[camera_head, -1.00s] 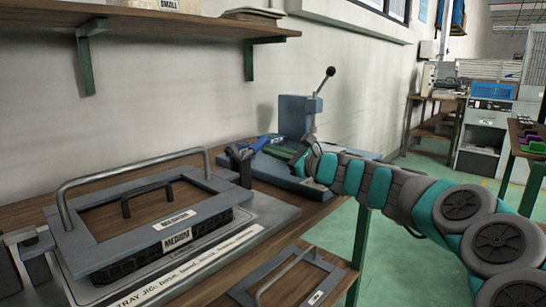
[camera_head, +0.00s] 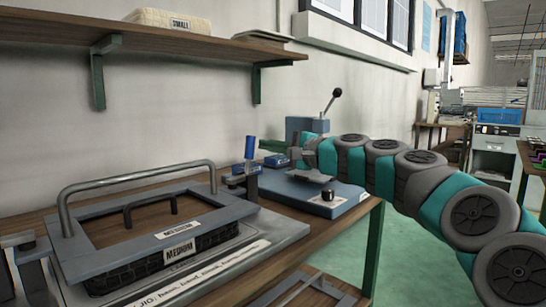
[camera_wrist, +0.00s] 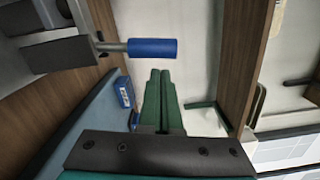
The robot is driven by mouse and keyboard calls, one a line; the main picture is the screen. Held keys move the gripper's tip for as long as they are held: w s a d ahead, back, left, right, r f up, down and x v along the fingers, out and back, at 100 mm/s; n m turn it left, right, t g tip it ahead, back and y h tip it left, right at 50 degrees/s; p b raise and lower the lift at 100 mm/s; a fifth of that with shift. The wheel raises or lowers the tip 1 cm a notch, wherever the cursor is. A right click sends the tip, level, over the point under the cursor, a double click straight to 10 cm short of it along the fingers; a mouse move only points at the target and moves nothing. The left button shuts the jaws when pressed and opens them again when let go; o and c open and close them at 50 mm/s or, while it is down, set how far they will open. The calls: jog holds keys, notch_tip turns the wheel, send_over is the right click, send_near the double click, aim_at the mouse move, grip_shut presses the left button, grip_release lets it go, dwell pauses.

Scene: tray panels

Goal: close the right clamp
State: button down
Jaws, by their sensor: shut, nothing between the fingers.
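The right clamp (camera_head: 241,181) is a dark bracket at the right end of the tray jig, and its blue handle (camera_head: 250,147) stands upright. In the wrist view the blue handle (camera_wrist: 152,48) sits on a metal stem, just beyond my fingertips, with a small gap in the picture. My gripper (camera_wrist: 160,73) has its green fingers together with nothing between them. In the head view my gripper (camera_head: 292,153) is right of the handle, over the blue press base. Whether the fingers touch the handle cannot be told.
A grey frame with a metal handle, labelled MEDIUM (camera_head: 180,252), lies on a black tray in the jig. The left clamp (camera_head: 28,265) is at the left edge. A blue press (camera_head: 305,128) with a black-knobbed lever stands behind my gripper. A shelf (camera_head: 190,42) hangs above.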

jog(key=shift+s+a+r+n+b, duration=0.25)
jog(key=shift+s+a+n+b, duration=0.15)
jog(key=shift+n, duration=0.4)
jog(key=v, duration=1)
jog(key=shift+r, duration=0.1)
